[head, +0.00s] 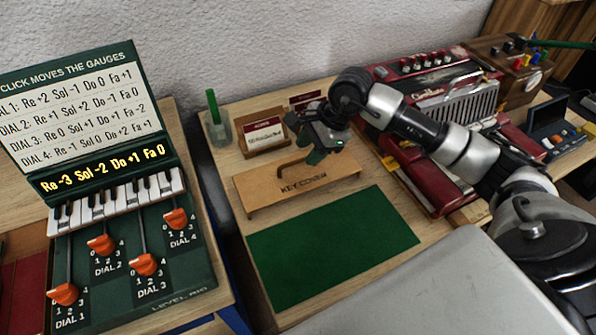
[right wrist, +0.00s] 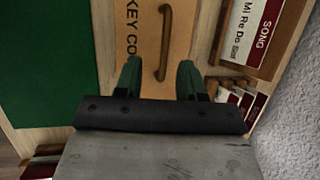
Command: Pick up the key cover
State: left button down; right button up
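The key cover (head: 328,189) is a flat wooden board lettered "KEY COVER" with a bar handle (head: 297,166) on top. It lies on the wooden table behind a green mat. My right gripper (head: 315,159) is above the cover's rear edge, close to the handle. In the right wrist view its two green fingertips (right wrist: 159,80) are apart, with the handle (right wrist: 165,45) beyond the gap between them. The gripper looks empty, and the handle is not between the fingers. The cover also shows in the right wrist view (right wrist: 182,70). My left gripper is not in view.
The green mat (head: 330,250) lies in front of the cover. A wooden card holder (head: 262,134) and a cup with a green pen (head: 215,128) stand behind it. A red accordion (head: 440,110) is at right. A dial panel (head: 120,240) stands at left.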

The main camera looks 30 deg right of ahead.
aim_at(300, 160)
jog(key=x, duration=0.4)
jog(key=shift+w+f+p, duration=0.3)
jog(key=shift+w+f, duration=0.05)
grip_shut()
